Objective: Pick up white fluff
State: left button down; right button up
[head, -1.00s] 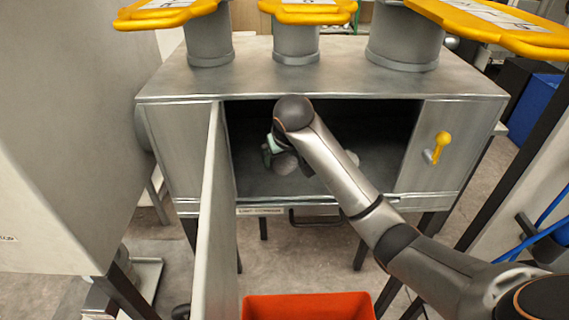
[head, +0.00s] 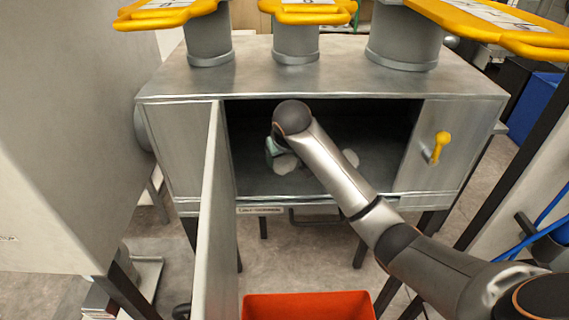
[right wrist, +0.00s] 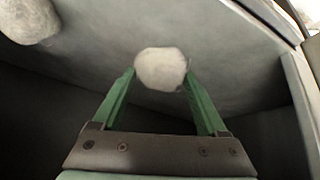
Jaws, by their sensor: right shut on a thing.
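One white fluff ball (right wrist: 160,68) sits between the green fingertips of my right gripper (right wrist: 160,74), which is shut on it in the right wrist view. In the head view this fluff (head: 287,164) shows just below my right gripper (head: 273,150), inside the open metal cabinet (head: 170,158). The gripper is partly hidden by my arm there. A fluff ball also shows at the upper left of the right wrist view (right wrist: 30,20). My left gripper is not in view.
The open cabinet door (head: 210,230) stands out toward me on the left of the opening. A yellow handle (head: 440,146) is on the right front panel. A red-orange bin (head: 308,306) is below in front. Yellow-topped cylinders (head: 295,42) stand on top.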

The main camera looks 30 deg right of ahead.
grip_shut()
